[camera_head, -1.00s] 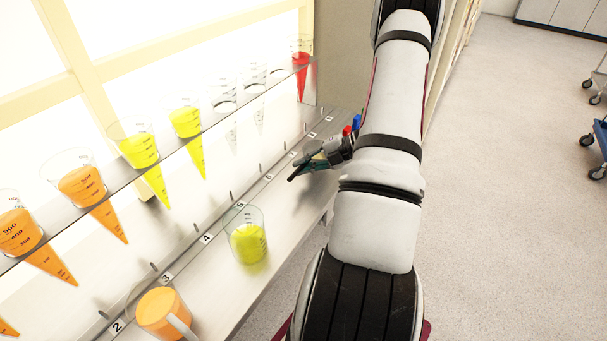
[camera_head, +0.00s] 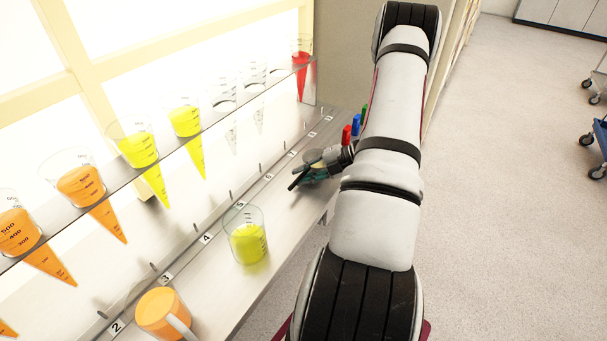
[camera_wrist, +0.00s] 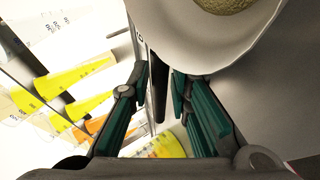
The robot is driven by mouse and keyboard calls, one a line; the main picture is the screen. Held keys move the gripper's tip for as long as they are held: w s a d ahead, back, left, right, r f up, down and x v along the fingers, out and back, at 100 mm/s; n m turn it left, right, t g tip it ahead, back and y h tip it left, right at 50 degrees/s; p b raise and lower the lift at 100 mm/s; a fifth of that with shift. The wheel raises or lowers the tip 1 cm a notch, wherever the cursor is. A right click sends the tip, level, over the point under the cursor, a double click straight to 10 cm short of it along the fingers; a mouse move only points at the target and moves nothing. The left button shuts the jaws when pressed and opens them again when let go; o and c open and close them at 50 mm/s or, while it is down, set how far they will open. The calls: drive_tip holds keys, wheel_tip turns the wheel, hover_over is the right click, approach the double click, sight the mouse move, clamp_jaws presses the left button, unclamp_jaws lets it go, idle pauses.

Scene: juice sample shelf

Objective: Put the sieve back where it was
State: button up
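The sieve (camera_wrist: 185,45) fills the top of the wrist view as a pale rounded bowl with a rough beige inside. In the head view its small cream part (camera_head: 315,158) shows against my gripper (camera_head: 303,177). In the wrist view my gripper (camera_wrist: 160,72) has its dark, green-padded fingers on both sides of a thin dark rod, which looks like the sieve's handle. The fingers appear shut on the sieve, above the lower shelf. The exact contact is partly hidden.
The lower shelf (camera_head: 265,215) has numbered places. A beaker of yellow juice (camera_head: 247,243) and a jug of orange juice (camera_head: 163,312) stand on it. Cones of juice (camera_head: 135,150) hang in the rack above. Red (camera_head: 346,135) and blue (camera_head: 356,125) items stand near my wrist.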

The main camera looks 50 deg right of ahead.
drive_tip(key=shift+r, duration=0.2)
drive_tip(key=v, duration=1.1)
drive_tip(key=shift+f+p, duration=0.1)
drive_tip(key=shift+p, duration=0.2)
drive_tip(key=w+a+r+n+g+y, duration=0.2)
drive_tip(key=w+a+r+n+g, duration=0.3)
drive_tip(key=a+r+n, duration=0.7)
drive_tip(key=a+r+n+g+h, duration=0.25)
drive_tip(key=a+r+n, duration=0.65)
drive_tip(key=a+n, duration=0.5)
drive_tip(key=s+a+r+n+h, duration=0.2)
drive_tip(key=s+a+n, duration=0.5)
drive_tip(key=n, duration=0.5)
drive_tip(key=s+a+r+n+h, duration=0.3)
drive_tip(key=s+a+n, duration=0.5)
drive_tip(key=n, duration=0.4)
drive_tip(key=shift+n+h, duration=0.35)
drive_tip(key=shift+n, duration=0.05)
